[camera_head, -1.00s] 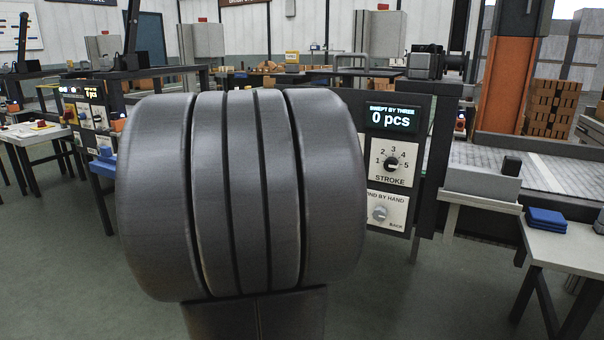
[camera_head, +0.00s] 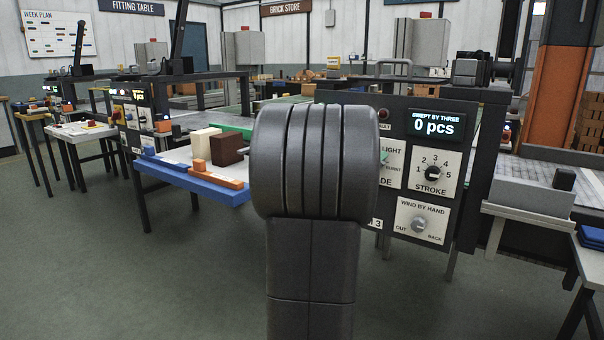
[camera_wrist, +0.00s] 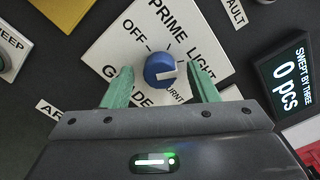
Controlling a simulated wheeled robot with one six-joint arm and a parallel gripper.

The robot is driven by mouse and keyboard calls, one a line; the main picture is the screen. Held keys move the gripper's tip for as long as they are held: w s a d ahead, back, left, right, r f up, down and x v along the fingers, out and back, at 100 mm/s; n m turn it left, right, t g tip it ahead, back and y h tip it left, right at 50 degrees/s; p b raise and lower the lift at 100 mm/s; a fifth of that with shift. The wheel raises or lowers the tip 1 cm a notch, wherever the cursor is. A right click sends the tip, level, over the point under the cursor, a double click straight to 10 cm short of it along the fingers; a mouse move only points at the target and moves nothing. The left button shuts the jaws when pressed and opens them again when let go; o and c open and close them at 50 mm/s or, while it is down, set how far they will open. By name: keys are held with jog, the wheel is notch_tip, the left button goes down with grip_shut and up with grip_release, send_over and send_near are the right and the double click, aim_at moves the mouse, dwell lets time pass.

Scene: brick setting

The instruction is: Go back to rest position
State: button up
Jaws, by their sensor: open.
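My gripper (camera_wrist: 160,64) is open in the wrist view, with one green finger on each side of a round blue knob (camera_wrist: 157,64). I cannot tell whether the fingers touch the knob. The knob sits on a white dial plate (camera_wrist: 117,48) marked OFF, PRIME, LIGHT, BURNT and GRADE. Its white pointer is turned towards the LIGHT and BURNT side. In the head view my dark arm hides the gripper and most of this plate; its right edge (camera_head: 396,186) shows.
The dark control panel (camera_head: 470,150) carries a SWEPT BY THREE display (camera_head: 436,124) reading 0 pcs, a STROKE dial (camera_head: 432,172) and a WIND BY HAND knob (camera_head: 419,223). A blue-edged table (camera_head: 195,181) with blocks stands left of my arm. Open floor lies in front.

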dwell(0.3)
jog(key=p+v, duration=0.2)
jog(key=v, duration=1.2)
jog(key=w+d+n+p, duration=0.7)
jog(key=w+n+p, duration=0.4)
jog(key=n+p, duration=0.9)
jog(key=shift+w+d+p, duration=0.3)
jog(key=shift+d+p, duration=0.05)
jog(key=shift+p, duration=0.45)
jog(key=shift+n, duration=0.5)
jog(key=shift+a+f, duration=0.1)
